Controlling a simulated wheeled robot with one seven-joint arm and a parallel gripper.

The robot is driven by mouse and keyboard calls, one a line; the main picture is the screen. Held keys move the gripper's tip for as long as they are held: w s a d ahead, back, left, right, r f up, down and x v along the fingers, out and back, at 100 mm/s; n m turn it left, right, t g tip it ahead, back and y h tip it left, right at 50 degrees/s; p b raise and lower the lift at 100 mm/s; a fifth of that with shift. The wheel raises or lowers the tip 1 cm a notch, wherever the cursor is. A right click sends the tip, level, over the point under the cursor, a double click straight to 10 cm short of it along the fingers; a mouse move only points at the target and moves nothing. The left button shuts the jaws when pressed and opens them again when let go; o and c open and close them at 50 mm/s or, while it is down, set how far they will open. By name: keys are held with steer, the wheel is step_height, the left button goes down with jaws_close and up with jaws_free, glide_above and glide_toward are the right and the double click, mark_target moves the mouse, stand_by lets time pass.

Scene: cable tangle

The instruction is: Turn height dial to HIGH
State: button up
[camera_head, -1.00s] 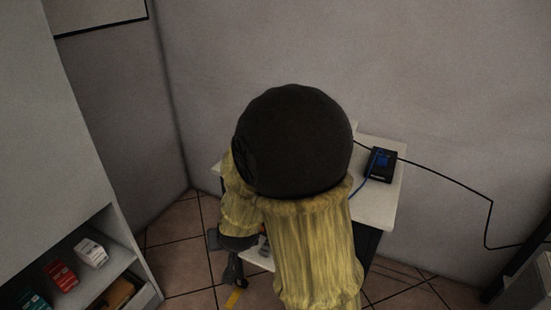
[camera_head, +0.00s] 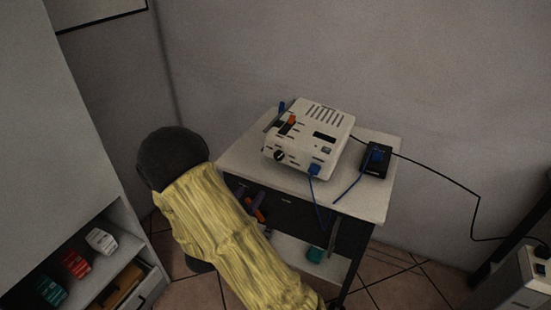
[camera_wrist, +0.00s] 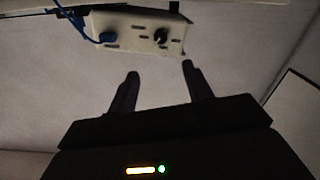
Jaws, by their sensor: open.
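A white device (camera_head: 325,117) stands on a small cart in the head view. A round black dial (camera_head: 279,155) is on its front face, at the left. The dial also shows in the wrist view (camera_wrist: 160,36), where the device's front hangs upside down at the top. Its markings are too small to read. My gripper (camera_wrist: 159,69) is open and empty in the wrist view. Its fingers point toward the device's front, and the dial lies beyond the gap between the fingertips, apart from them. The gripper itself does not show clearly in the head view.
A blue plug (camera_head: 314,170) with a cable sits on the device's front, right of the dial. A black box (camera_head: 376,161) lies on the cart top (camera_head: 365,200) at the right. A shelf with small boxes (camera_head: 101,241) stands at the left. A black cable runs along the wall.

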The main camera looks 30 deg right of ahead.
mark_target(278, 158)
steer(key=shift+d, duration=0.1)
steer(key=x, duration=1.7)
steer(key=shift+w+d, duration=0.1)
steer(key=shift+w, duration=0.1)
steer(key=c, duration=1)
steer(key=shift+o, duration=0.2)
